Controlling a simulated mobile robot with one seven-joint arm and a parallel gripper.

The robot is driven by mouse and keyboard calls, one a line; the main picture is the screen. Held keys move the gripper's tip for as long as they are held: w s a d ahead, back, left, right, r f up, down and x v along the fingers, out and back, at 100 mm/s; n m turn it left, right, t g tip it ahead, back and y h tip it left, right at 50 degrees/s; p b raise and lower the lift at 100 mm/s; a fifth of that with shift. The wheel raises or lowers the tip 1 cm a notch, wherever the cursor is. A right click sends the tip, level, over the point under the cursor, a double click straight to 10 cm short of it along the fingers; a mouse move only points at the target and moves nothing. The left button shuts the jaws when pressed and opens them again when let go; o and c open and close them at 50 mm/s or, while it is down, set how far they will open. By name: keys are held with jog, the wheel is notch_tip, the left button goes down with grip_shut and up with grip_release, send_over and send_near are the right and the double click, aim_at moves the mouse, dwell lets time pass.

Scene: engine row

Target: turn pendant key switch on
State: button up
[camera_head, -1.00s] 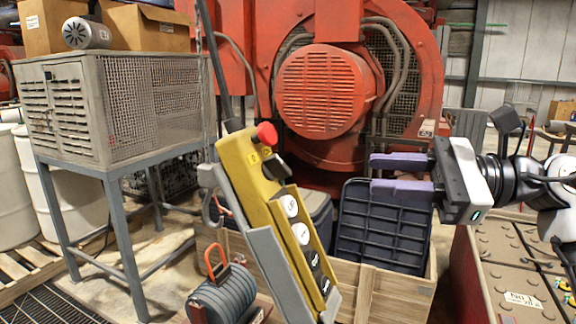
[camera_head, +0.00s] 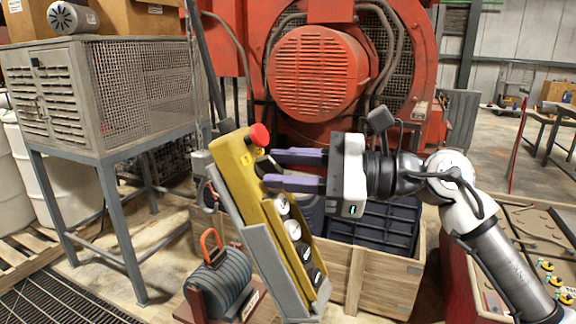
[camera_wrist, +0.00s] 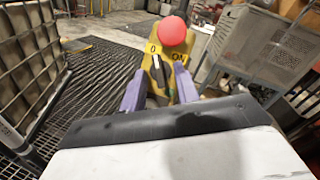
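The yellow pendant (camera_head: 250,185) hangs tilted in the middle of the head view, with a red mushroom button (camera_head: 259,135) on top and several round buttons below. In the wrist view the red button (camera_wrist: 172,31) stands above the labels "0" and "ON". The black key switch (camera_wrist: 157,72) sits just under these labels, its upper end seemingly toward "0". My gripper (camera_head: 268,168) reaches the pendant from the right, its purple fingers apart. In the wrist view the fingers (camera_wrist: 158,88) lie on either side of the switch. I cannot tell whether they touch it.
A wooden crate (camera_head: 385,282) with dark trays stands behind the pendant. A weight stack with an orange handle (camera_head: 222,280) stands below left. A grey cage on a stand (camera_head: 140,90) is at left, a large red machine (camera_head: 320,75) behind.

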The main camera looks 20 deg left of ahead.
jog(key=shift+c, duration=0.4)
grip_shut()
jog(key=shift+f+b, duration=0.1)
jog(key=shift+b, duration=0.25)
jog(key=m+t+b, duration=0.1)
jog(key=b, duration=0.1)
jog(key=m+b, duration=0.1)
jog(key=m, duration=0.1)
jog(key=shift+s+f+t+y+b, duration=0.2)
jog(key=shift+f+t+y+b, duration=0.1)
jog(key=shift+t+b, duration=0.1)
jog(key=m+t+b, duration=0.1)
jog(key=m+b, duration=0.1)
jog(key=m, duration=0.1)
jog(key=m+t+b, duration=0.2)
jog(key=m, duration=0.1)
jog(key=shift+s+r+m+t, duration=0.1)
jog(key=shift+s+m+t, duration=0.1)
jog(key=shift+m+t, duration=0.1)
jog(key=shift+s+r+m+t+h+b, duration=0.15)
jog(key=shift+m+t+b, duration=0.3)
jog(key=shift+m, duration=0.7)
jog(key=shift+r+m+t+h+b, duration=0.15)
jog(key=shift+m+t, duration=0.55)
jog(key=shift+m, duration=0.4)
jog(key=shift+s+r+m+t+h+b, duration=0.1)
jog(key=shift+m+t+b, duration=0.35)
jog(key=shift+m, duration=0.7)
jog(key=shift+o, duration=0.4)
grip_release()
